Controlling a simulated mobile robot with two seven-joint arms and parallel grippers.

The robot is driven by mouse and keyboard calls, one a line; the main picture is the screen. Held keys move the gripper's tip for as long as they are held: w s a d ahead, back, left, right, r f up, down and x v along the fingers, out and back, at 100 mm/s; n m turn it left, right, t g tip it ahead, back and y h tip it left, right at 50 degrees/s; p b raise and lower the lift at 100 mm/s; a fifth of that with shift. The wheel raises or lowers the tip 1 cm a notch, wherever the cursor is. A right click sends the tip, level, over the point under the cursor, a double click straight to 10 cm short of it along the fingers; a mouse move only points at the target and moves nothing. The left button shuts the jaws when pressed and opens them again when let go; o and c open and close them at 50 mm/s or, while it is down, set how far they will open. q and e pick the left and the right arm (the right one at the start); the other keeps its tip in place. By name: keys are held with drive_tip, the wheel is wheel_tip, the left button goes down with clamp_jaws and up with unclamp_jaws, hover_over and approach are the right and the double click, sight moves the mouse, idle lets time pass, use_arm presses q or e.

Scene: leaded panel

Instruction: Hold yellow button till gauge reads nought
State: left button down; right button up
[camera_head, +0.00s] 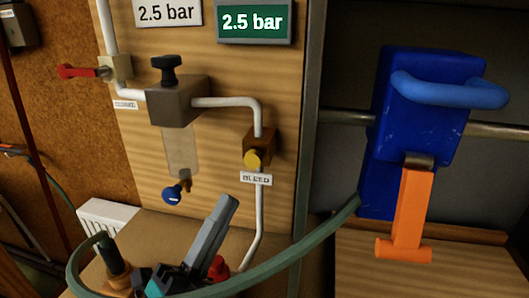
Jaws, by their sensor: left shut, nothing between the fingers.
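The yellow button (253,159) sits on a small brown valve block (260,142) on the white pipe, above a label reading BLEED (256,179). The gauge (254,22) is a green display at the top and reads 2.5 bar. My left gripper (228,205) is shut and empty, its grey fingers pointing up and right from the bottom of the view. Its tips are below and left of the button, apart from it in the picture. My right gripper is not in view.
A white plate (168,12) also reads 2.5 bar. A grey regulator block (176,102) with a black knob and clear bowl is left of the button. A red lever (80,71) is further left. A green hose (315,240) crosses low. A blue body with an orange handle (409,210) stands right.

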sight(253, 159)
use_arm(q)
drive_tip(key=w+d+b, duration=0.1)
drive_tip(key=w+d, duration=0.1)
drive_tip(key=w, duration=0.6)
drive_tip(key=shift+d, duration=0.3)
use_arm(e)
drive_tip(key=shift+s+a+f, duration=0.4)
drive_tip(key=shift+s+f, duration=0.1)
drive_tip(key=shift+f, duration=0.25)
use_arm(q)
drive_tip(key=shift+w, duration=0.1)
idle(0.5)
drive_tip(key=shift+w+b, duration=0.15)
drive_tip(key=shift+b, duration=0.15)
idle(0.6)
drive_tip(key=shift+w+d, duration=0.1)
drive_tip(key=shift+w, duration=0.15)
